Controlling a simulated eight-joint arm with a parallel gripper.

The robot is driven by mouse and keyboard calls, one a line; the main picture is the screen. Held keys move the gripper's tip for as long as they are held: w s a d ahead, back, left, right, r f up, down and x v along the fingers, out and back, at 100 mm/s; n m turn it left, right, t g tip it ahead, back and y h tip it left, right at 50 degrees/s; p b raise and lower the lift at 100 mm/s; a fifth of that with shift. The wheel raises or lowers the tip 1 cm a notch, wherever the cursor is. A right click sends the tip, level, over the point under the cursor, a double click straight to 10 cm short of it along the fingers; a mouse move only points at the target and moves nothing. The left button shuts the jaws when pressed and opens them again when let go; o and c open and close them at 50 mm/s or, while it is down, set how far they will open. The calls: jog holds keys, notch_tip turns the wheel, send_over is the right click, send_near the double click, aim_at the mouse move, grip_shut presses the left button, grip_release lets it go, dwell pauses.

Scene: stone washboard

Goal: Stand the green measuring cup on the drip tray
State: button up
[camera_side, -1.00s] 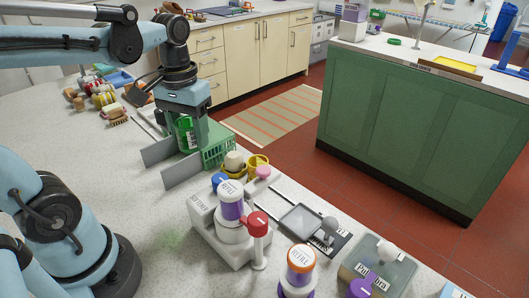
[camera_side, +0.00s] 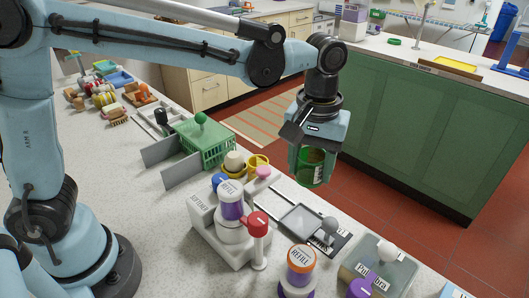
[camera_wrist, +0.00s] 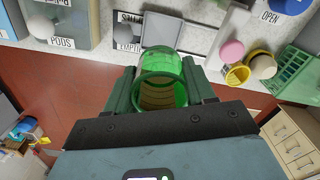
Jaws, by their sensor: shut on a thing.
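No label reading drip tray is legible. A grey square plate (camera_side: 300,219) lies on the bench, and a yellow tray (camera_side: 455,65) lies on the far green counter; I cannot tell which is the drip tray.
A green crate (camera_side: 205,145), yellow cup (camera_side: 258,165) and softener dispenser (camera_side: 217,232) stand on the bench to the left. A grey-knobbed lever (camera_side: 329,227) is beside the plate. A pods box (camera_side: 378,265) and orange-topped refill bottle (camera_side: 300,260) stand at the front right.

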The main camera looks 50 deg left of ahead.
aim_at(303, 221)
jog(key=shift+a+f, duration=0.1)
jog(key=shift+f, duration=6.05)
jog(key=o, duration=1.1)
jog(key=shift+c, duration=0.2)
